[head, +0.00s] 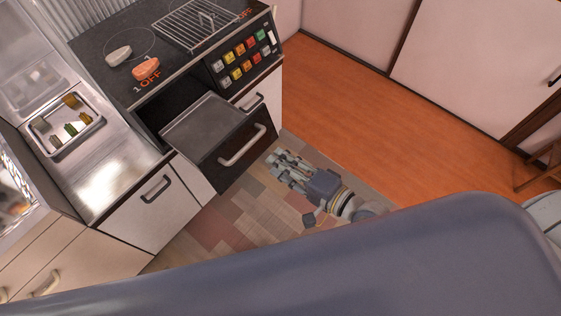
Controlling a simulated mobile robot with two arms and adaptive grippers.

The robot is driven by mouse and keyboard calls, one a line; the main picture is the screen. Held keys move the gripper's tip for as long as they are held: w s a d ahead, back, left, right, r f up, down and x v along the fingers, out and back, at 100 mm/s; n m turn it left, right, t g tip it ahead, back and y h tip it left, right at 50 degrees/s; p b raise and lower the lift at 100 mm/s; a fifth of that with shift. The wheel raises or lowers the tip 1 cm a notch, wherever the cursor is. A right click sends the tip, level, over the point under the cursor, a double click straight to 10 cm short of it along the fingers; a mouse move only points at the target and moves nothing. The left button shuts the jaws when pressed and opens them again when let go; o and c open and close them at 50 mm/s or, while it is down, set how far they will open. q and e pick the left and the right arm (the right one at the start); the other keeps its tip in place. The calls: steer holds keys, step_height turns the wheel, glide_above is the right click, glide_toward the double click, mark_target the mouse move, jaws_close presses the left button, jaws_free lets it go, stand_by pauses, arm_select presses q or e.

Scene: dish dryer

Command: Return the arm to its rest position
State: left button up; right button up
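My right gripper (276,164) shows in the middle of the head view, over the tiled floor. It is just to the right of the open drawer's handle and looks apart from it. Its fingers are small and seen from above, and whether they are open or shut is unclear. No held thing can be made out. The rest of the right arm is mostly hidden behind my own body in the foreground. My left gripper is not in view.
An open drawer (203,122) with a dark front and light handle (242,147) juts out below the cooktop (110,68). The cooktop holds a wire rack (196,26). A metal counter (110,165) lies left. The wooden floor (370,110) at right is clear.

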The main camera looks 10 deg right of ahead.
steer(key=shift+f, duration=0.1)
steer(key=s+d+f+n+g+h, duration=0.15)
steer(key=d+f, duration=0.25)
steer(key=f, duration=0.6)
steer(key=s+d+f+n+g+h, duration=0.1)
steer(key=s+d+f+n+h, duration=0.2)
steer(key=f, duration=0.6)
steer(key=s+d+f+n+g+h, duration=0.15)
steer(key=d+f, duration=0.35)
steer(key=f, duration=0.5)
steer(key=s+f+n+g+h, duration=0.1)
steer(key=s+f+n+g, duration=0.1)
steer(key=s+f, duration=0.3)
steer(key=s+d+f+n+g+h, duration=0.1)
steer(key=s+f+n+g, duration=0.2)
steer(key=s, duration=0.9)
steer(key=s+f+n+g+h, duration=0.1)
steer(key=s+f+n+g, duration=0.1)
steer(key=s+f, duration=0.6)
steer(key=shift+s+d+f+g+p, duration=0.2)
steer(key=shift+s+d+g+p, duration=0.1)
steer(key=shift+s+d, duration=0.1)
